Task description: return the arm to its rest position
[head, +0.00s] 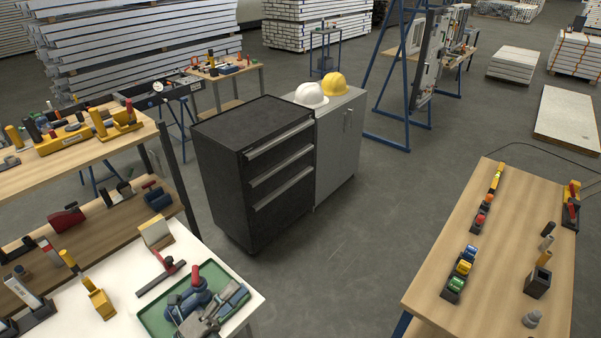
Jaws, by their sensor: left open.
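My left gripper (214,312) shows at the bottom of the head view, low in the picture and left of the middle. It is grey and open. It appears over or beside a green tray (151,318) on a white-topped table (128,278). Blue-grey tool-like items (190,298) lie in the tray beside the gripper. I cannot tell whether the gripper touches them. Most of my left arm is out of the picture. My right gripper is not in view.
A yellow-handled tool (97,299) and a red-and-black clamp (162,272) lie on the white table. A black drawer cabinet (240,190) stands beyond it. A wooden bench (480,235) with small tools stands at right. The floor between is clear.

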